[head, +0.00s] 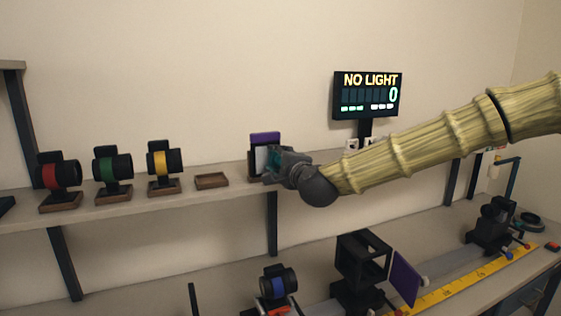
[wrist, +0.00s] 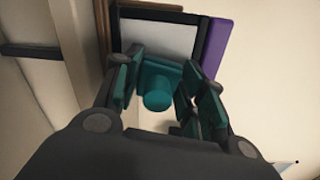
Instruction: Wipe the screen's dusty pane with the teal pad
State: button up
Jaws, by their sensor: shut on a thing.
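The screen (head: 252,158) stands on the shelf, with a pale pane (wrist: 155,38) in a dark frame and a purple strip (head: 265,137) along its top. In the wrist view the purple strip (wrist: 214,45) is at the right. My gripper (head: 276,165) is in front of the screen, partly covering it. In the wrist view my gripper (wrist: 165,88) is shut on the teal pad (wrist: 156,82), whose round knob faces the camera. The pad is close to the pane, over its lower part in the picture; I cannot tell whether they touch. Dust is too faint to make out.
Lens mounts with red (head: 60,175), green (head: 112,168) and yellow (head: 163,162) bands stand left on the shelf, beside an empty wooden tray (head: 211,180). A "NO LIGHT" display (head: 368,95) stands behind my arm. Below, a bench holds a black cage (head: 362,260) and yellow ruler (head: 470,279).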

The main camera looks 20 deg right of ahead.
aim_at(253, 159)
jog(key=shift+s+a+b, duration=0.1)
jog(key=shift+a+b, duration=0.6)
jog(key=shift+a, duration=2.3)
jog(key=shift+s+r, duration=0.15)
jog(key=shift+s, duration=2.8)
jog(key=shift+s+d, duration=0.15)
jog(key=shift+s, duration=1.35)
jog(key=shift+r, duration=0.1)
